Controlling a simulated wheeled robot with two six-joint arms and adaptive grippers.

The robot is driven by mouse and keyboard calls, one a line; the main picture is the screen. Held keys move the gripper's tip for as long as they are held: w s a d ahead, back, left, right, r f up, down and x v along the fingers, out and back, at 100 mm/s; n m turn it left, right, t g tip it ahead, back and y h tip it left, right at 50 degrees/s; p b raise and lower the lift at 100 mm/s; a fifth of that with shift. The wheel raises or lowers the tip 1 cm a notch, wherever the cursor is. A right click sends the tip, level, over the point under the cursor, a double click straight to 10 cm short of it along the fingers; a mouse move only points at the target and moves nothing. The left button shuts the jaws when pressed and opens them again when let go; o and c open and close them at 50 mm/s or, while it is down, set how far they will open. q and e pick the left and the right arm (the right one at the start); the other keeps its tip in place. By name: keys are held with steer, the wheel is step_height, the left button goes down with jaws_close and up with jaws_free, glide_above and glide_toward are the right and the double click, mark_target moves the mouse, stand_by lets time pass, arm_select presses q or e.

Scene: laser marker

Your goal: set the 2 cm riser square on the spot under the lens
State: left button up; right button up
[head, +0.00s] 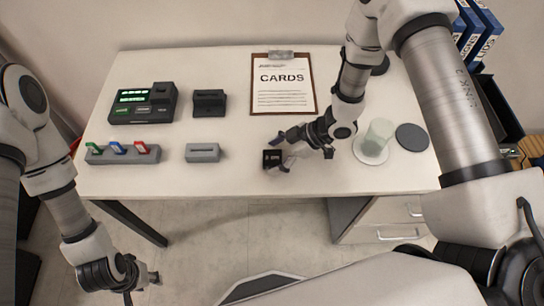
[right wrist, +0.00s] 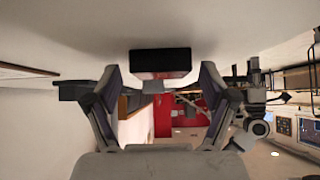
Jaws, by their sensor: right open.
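A small dark block (head: 272,158) with a faint pale mark stands near the front edge of the white table; I cannot read whether it is the 2 cm riser. My right gripper (head: 284,147) is open just to the right of this block, low over the table. In the right wrist view the dark block (right wrist: 160,62) shows centred between the spread fingers, near their tips, with clear space on both sides. My left gripper (head: 145,279) hangs in front of the table, away from everything, and its jaws are unclear. I cannot make out a lens or a marked spot.
A black device with green displays (head: 144,103), a black holder (head: 209,103), a grey slotted block (head: 202,152) and a rack with coloured tags (head: 122,153) stand at left. A clipboard (head: 284,84) lies behind. A translucent cylinder (head: 380,134) and a grey disc (head: 412,137) are at right.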

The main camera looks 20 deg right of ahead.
steer(key=shift+s+r, duration=0.1)
steer(key=c, duration=1.4)
steer(key=shift+c, duration=0.2)
